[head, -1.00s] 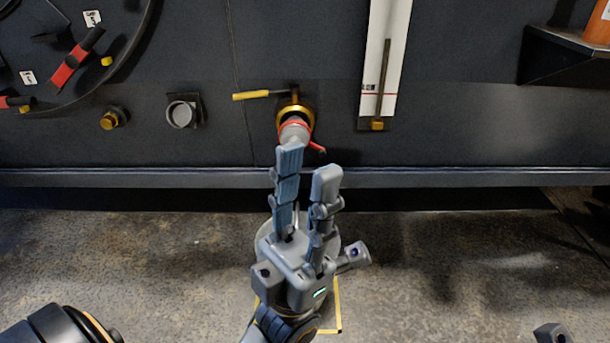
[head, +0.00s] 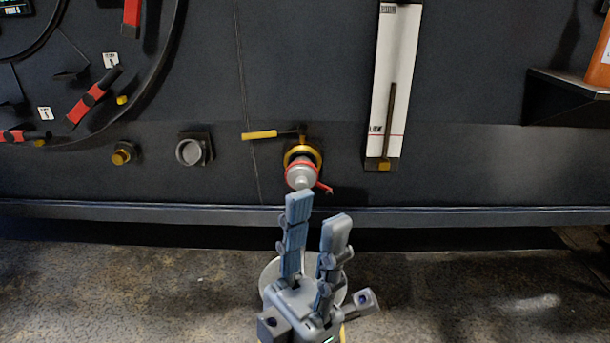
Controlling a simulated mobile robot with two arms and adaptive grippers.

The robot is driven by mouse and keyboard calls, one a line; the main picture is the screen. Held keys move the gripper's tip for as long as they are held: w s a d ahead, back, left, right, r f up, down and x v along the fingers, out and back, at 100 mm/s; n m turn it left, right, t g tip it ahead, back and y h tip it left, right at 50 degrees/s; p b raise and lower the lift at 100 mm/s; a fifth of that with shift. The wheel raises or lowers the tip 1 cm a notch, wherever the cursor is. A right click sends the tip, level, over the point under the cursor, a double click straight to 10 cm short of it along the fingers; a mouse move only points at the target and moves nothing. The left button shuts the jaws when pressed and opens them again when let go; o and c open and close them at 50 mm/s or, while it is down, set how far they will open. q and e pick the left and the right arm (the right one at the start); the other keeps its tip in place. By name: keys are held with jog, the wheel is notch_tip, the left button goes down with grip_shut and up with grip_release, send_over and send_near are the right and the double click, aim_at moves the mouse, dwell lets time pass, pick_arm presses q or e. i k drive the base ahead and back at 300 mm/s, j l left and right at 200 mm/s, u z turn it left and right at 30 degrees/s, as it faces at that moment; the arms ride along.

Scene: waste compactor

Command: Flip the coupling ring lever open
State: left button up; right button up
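A round grey coupling (head: 300,175) with a red ring sticks out from the dark wall panel in front of a gold collar (head: 303,154). A small red lever (head: 325,187) juts from the coupling's right side, slanting down and right. My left gripper (head: 318,212) is in the lower middle. Its two blue-grey fingers point up at the coupling and are spread apart, with nothing between them. In the picture the fingertips lie just below the coupling and the red lever; I see no contact. My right gripper is out of view.
A yellow-handled lever (head: 262,135) sits above left of the coupling. A capped grey port (head: 190,152) and a gold knob (head: 123,154) lie left. A white gauge strip (head: 405,75) and a dark shelf (head: 560,99) are right. A ledge (head: 450,217) runs below.

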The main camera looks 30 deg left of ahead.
aim_at(329, 193)
jog(key=i+j, duration=0.25)
jog(key=j, duration=0.15)
jog(key=i+j, duration=0.3)
jog(key=j, duration=0.15)
jog(key=i+j+z, duration=0.1)
jog(key=i+j, duration=0.15)
jog(key=j, duration=0.15)
